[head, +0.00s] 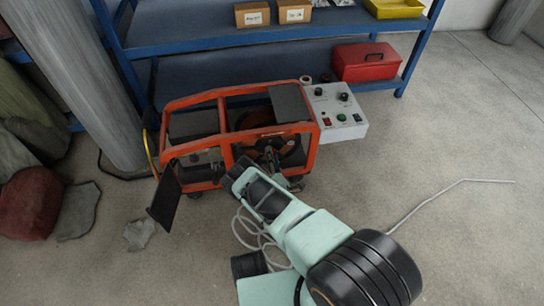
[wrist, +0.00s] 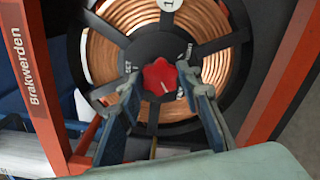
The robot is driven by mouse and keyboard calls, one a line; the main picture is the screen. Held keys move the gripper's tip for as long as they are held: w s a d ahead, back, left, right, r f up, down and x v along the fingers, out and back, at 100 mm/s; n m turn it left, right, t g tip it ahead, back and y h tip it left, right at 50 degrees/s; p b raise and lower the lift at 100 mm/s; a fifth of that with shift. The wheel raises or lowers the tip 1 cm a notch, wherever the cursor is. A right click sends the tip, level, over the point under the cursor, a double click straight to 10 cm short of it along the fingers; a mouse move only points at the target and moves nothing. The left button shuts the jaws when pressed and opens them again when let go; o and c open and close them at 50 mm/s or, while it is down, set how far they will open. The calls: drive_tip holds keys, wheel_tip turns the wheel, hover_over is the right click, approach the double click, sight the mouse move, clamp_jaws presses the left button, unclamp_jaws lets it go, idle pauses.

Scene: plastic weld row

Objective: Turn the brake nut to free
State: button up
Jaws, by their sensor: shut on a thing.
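The brake nut is a red lobed knob (wrist: 160,77) with a white pointer line, at the hub of a black spoked reel wound with copper-coloured wire (wrist: 213,30). My gripper (wrist: 160,88) is around the knob in the wrist view, with one blue-grey finger on each side, shut on it. A white "SET" label shows on the hub left of the knob; other lettering on the right is partly hidden by a finger. In the head view the reel (head: 290,148) sits inside the orange frame of the machine (head: 222,117), and my arm hides the knob.
A grey control box (head: 336,112) with knobs and buttons is on the machine's right side. Orange frame posts (wrist: 32,85) flank the reel. A blue shelf (head: 250,45) stands behind, with a red toolbox (head: 366,62). A pale rod or cable (head: 440,195) lies on open floor.

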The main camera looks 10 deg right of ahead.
drive_tip(key=shift+w+r+n, duration=0.1)
drive_tip(key=shift+n, duration=1)
drive_tip(key=o, duration=1.2)
drive_tip(key=shift+c, duration=0.2)
